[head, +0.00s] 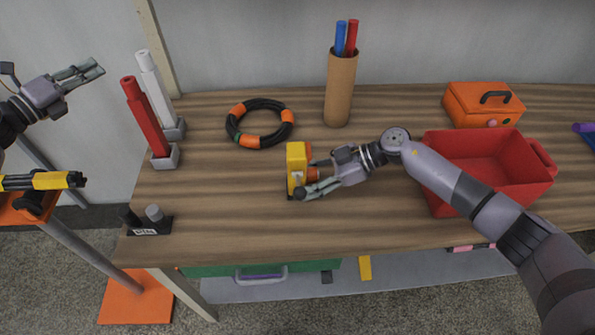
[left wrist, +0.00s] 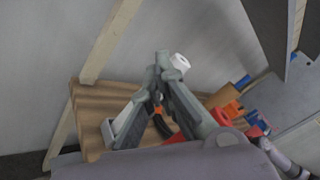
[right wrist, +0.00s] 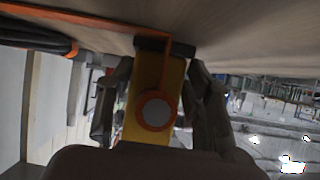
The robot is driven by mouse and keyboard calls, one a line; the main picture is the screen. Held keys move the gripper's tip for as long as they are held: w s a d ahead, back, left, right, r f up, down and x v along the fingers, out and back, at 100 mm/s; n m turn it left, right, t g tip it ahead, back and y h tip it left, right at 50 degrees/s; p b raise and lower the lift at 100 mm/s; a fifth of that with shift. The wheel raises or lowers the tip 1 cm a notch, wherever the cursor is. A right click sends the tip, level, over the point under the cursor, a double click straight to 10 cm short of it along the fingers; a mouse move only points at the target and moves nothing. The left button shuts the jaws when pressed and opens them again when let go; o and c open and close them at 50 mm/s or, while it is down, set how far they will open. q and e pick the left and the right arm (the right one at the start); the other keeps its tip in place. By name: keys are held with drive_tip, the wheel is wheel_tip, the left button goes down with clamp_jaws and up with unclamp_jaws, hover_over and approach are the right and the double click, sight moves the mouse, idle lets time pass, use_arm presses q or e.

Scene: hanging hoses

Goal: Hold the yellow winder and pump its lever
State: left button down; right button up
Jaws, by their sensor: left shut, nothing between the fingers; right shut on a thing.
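The yellow winder (head: 296,158) stands on the wooden bench near the middle in the head view. My right gripper (head: 308,180) is shut on it from the right. In the right wrist view the winder's yellow body (right wrist: 158,75), with an orange ring and a pale round centre, sits between the two fingers. A dark knob shows at the winder's front; I cannot tell whether it is the lever's end. My left gripper (head: 98,68) is shut and empty, raised at the far left, well away from the winder. Its fingertips meet in the left wrist view (left wrist: 162,62).
A black and orange hose coil (head: 260,122) lies behind the winder. Red (head: 147,115) and white (head: 155,77) cylinders stand at left, near a small dark block (head: 146,222). A cardboard tube (head: 340,92) stands behind. A red bin (head: 484,172) and orange toolbox (head: 482,107) are at right.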

use_arm(q)
drive_tip(key=s+d+r+m+g+h, duration=0.2)
drive_tip(key=s+d+r+m+g, duration=0.15)
drive_tip(key=d, duration=0.85)
drive_tip(key=s+d+r+m+g+h, duration=0.1)
drive_tip(key=s+d+r+m+g, duration=0.3)
drive_tip(key=d, duration=0.8)
drive_tip(key=s+d+r+m+g+h, duration=0.15)
drive_tip(key=d+m+g, duration=0.35)
drive_tip(key=d, duration=0.7)
drive_tip(key=s+d+f+m+g+y, duration=0.1)
drive_tip(key=s+d+m+g+y, duration=0.35)
drive_tip(key=s+d, duration=0.65)
drive_tip(key=s+f+m+t+y, duration=0.1)
drive_tip(key=s+f+y, duration=0.1)
drive_tip(key=y, duration=0.1)
drive_tip(key=s+a+f+m+y, duration=0.1)
drive_tip(key=s+f+y, duration=0.2)
drive_tip(key=s+a+f+m+t+y, duration=0.1)
drive_tip(key=s+f+m+y, duration=0.1)
drive_tip(key=s+y, duration=0.1)
drive_tip(key=shift+s+a+f+t+y, duration=0.15)
drive_tip(key=shift+a+f+t+y, duration=0.15)
drive_tip(key=shift+y, duration=0.2)
drive_tip(key=shift+d+f, duration=0.1)
drive_tip(key=shift+f, duration=2.6)
drive_tip(key=c, duration=2.3)
unclamp_jaws()
